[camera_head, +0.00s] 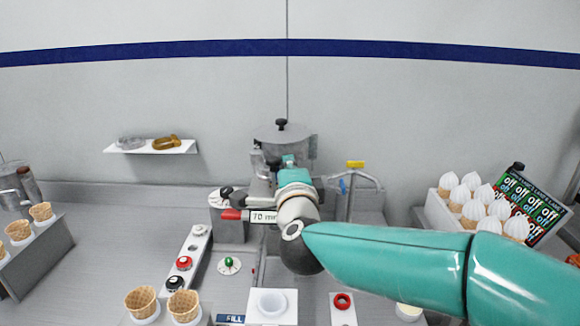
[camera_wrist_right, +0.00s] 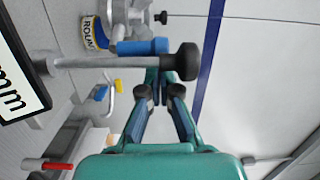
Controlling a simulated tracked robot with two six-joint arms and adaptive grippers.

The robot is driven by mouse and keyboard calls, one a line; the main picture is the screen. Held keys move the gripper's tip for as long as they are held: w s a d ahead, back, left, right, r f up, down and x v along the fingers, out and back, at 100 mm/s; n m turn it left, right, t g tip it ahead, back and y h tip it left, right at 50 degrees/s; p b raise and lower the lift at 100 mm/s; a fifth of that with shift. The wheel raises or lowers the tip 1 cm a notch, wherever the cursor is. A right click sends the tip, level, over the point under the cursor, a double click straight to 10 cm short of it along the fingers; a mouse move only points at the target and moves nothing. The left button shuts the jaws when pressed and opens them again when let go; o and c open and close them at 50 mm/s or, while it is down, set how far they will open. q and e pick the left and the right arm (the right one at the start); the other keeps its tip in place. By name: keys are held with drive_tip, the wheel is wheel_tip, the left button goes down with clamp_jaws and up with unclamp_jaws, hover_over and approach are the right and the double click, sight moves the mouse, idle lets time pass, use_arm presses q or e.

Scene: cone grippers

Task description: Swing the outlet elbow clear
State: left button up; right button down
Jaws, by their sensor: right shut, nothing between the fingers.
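The steel machine (camera_head: 283,140) with a black-knobbed lid stands at the back middle. My right gripper (camera_head: 289,160) is at its front, partly hidden by my own wrist. In the right wrist view its fingers (camera_wrist_right: 160,78) come together with nothing between them. A grey rod (camera_wrist_right: 100,62) with a black knob (camera_wrist_right: 181,62) lies across the view by the fingertips, beside a blue collar (camera_wrist_right: 145,46); I cannot tell whether they touch. I cannot make out for sure which part is the outlet elbow. My left gripper is not in view.
A 70 mm label (camera_head: 263,217) and a red handle (camera_head: 231,214) are left of my wrist. A grey stand with a yellow top (camera_head: 355,164) is right of the machine. Filled cones (camera_head: 473,181) stand at right, empty cones (camera_head: 183,305) at front left. A button panel (camera_head: 188,260) lies between.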

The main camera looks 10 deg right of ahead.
drive_tip(key=s+b, duration=0.3)
drive_tip(key=s, duration=0.6)
drive_tip(key=shift+s+a, duration=0.15)
drive_tip(key=shift+s, duration=0.05)
drive_tip(key=shift+m, duration=0.3)
